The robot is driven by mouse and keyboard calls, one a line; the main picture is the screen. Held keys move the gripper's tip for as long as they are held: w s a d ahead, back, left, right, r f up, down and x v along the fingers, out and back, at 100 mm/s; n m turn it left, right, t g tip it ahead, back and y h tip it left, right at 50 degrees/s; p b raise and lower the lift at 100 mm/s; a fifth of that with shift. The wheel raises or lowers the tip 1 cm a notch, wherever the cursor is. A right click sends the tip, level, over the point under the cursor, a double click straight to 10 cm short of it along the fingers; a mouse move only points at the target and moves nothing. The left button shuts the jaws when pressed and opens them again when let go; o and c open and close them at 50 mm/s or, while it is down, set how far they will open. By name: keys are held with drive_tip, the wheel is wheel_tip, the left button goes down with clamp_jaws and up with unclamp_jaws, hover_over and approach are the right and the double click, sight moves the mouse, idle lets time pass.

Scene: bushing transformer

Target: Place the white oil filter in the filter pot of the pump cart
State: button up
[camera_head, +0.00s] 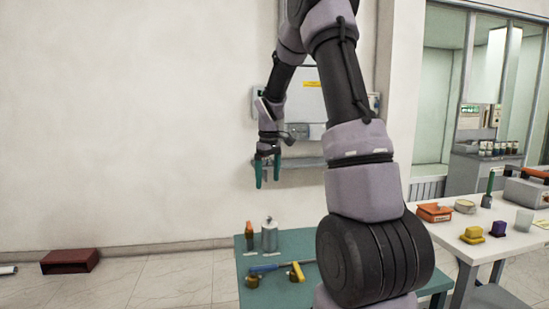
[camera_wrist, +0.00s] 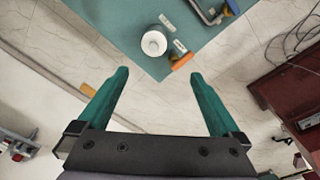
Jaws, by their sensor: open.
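A pale grey-white upright cylinder (camera_head: 269,236) stands near the back of the teal table; it may be the white oil filter, but I cannot tell for sure. In the wrist view its round white top (camera_wrist: 154,42) shows near the table corner. My gripper (camera_head: 267,182) is high above the table, pointing down, with its teal fingers apart and nothing between them. In the wrist view my gripper (camera_wrist: 160,76) has the cylinder beyond its fingertips, not between them. I cannot make out the pump cart or its filter pot.
A blue-handled tool (camera_head: 265,268) and brass-coloured parts (camera_head: 252,281) lie on the teal table (camera_head: 243,262). A white table (camera_head: 510,241) with several items is at right. A dark red box (camera_head: 70,260) sits on the floor at left.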

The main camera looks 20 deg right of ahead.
drive_tip(key=s+a+r+m+t, duration=0.2)
drive_tip(key=s+r, duration=0.4)
drive_tip(key=s, duration=0.3)
drive_tip(key=s+a+r+m+t+y, duration=0.1)
drive_tip(key=s+a+r+m+t, duration=0.1)
drive_tip(key=s+r, duration=0.4)
drive_tip(key=s+a+r+m+t+y, duration=0.1)
drive_tip(key=s+a+r+m, duration=0.3)
drive_tip(key=s, duration=0.8)
wheel_tip(320, 180, up, 2)
drive_tip(key=shift+s+a+m+t, duration=0.25)
drive_tip(key=shift+s+m+t, duration=0.1)
drive_tip(key=shift+m+t, duration=0.5)
drive_tip(key=shift+s, duration=0.1)
